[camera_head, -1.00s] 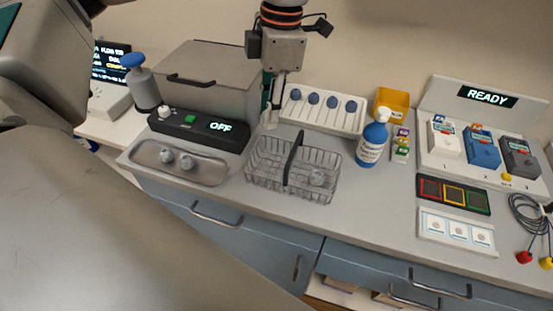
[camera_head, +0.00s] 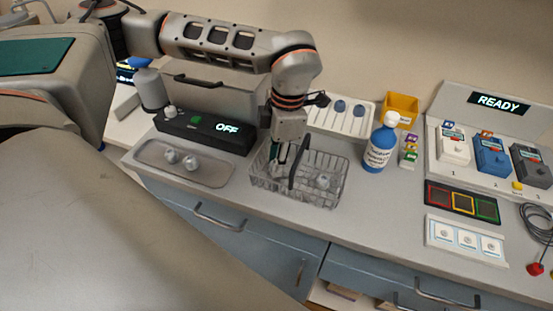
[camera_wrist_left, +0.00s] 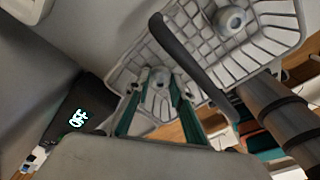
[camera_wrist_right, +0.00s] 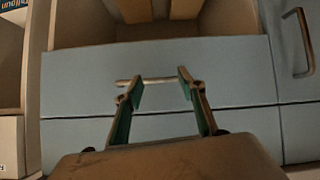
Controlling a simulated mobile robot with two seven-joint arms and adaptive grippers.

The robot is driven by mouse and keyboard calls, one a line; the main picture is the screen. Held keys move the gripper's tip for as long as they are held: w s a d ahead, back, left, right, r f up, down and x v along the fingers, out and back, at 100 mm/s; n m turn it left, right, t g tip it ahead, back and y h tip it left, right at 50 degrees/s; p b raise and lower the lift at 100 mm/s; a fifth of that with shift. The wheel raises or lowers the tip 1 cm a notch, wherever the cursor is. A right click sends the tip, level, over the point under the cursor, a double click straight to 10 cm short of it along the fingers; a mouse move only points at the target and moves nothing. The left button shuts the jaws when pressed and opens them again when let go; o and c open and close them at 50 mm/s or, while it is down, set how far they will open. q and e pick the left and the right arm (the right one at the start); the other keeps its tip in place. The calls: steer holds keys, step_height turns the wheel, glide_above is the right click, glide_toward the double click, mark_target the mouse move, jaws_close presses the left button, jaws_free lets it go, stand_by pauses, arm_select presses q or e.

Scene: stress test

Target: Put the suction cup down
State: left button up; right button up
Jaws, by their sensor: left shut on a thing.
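My left gripper (camera_head: 281,156) reaches down into the left part of the wire basket (camera_head: 318,201), left of its dark handle (camera_head: 300,163). In the left wrist view its green fingers (camera_wrist_left: 156,92) are shut on a small grey suction cup (camera_wrist_left: 159,76), low over the basket floor; I cannot tell whether it touches. Another suction cup (camera_head: 324,181) sits in the basket's right half, also in the left wrist view (camera_wrist_left: 230,20). Two more cups (camera_head: 181,160) lie in the metal tray. My right gripper (camera_wrist_right: 160,82) is open in front of a drawer handle (camera_wrist_right: 150,81).
The black unit reading OFF (camera_head: 205,131) stands behind the tray (camera_head: 216,180). A blue bottle (camera_head: 380,147) and a white rack (camera_head: 345,119) stand right of and behind the basket. The counter before the basket is clear.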

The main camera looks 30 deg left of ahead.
arm_select(q)
steer(key=shift+f, duration=0.15)
steer(key=o, duration=0.8)
steer(key=r, duration=0.8)
steer(key=w+d+r, duration=0.1)
steer(key=r, duration=0.3)
steer(key=shift+r, duration=0.2)
